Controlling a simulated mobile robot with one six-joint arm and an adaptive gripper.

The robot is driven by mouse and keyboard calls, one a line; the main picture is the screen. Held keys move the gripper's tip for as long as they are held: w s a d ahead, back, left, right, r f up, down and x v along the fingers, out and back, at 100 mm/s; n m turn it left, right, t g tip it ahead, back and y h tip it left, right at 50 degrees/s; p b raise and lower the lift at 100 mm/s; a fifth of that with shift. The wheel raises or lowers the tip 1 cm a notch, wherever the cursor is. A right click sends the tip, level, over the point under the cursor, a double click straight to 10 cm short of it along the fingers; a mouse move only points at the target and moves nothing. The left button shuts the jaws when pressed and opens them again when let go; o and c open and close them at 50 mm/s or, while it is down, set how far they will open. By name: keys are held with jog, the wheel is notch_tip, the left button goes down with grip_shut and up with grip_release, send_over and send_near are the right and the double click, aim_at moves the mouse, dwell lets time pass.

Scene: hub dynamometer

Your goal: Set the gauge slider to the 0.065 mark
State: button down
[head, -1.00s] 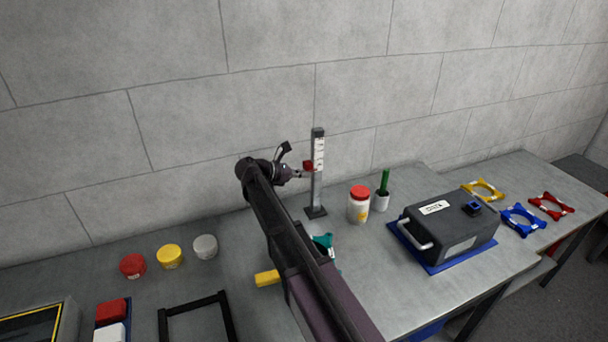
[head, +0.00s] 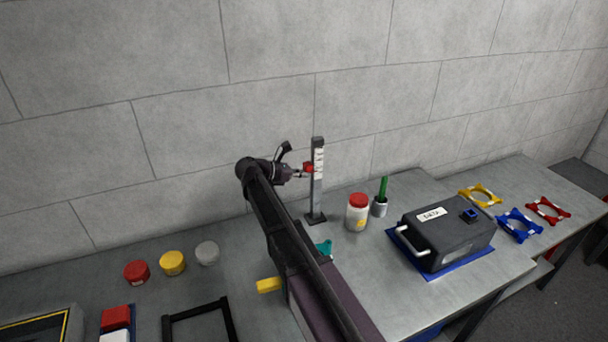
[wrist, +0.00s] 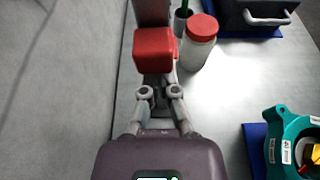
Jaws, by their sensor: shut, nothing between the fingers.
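The gauge (head: 317,185) is an upright grey post with a white scale strip, standing on a dark base on the bench near the wall. Its red slider (head: 308,168) sits on the upper part of the post; the mark it stands at is too small to read. In the wrist view the red slider (wrist: 155,48) is just beyond the fingertips. My gripper (wrist: 159,92) is shut and empty, its tips at or very close to the slider's near lower edge; I cannot tell if they touch. In the head view my gripper (head: 298,174) is left of the slider.
A white jar with a red lid (head: 357,212) and a cup with a green handle (head: 380,197) stand right of the gauge. A black case (head: 445,238) lies farther right. A teal item (head: 324,247) is near my arm. The wall is close behind.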

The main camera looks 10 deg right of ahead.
jog(key=shift+r+p, duration=1.5)
jog(key=shift+r, duration=0.35)
jog(key=shift+f, duration=0.3)
notch_tip(320, 180, down, 4)
jog(key=b, duration=0.4)
jog(key=shift+r, duration=0.25)
jog(key=shift+a, duration=0.1)
jog(key=p, duration=0.3)
send_near(304, 165)
jog(key=shift+f, duration=1.7)
jog(key=shift+a+f, duration=0.1)
jog(key=shift+f, duration=0.05)
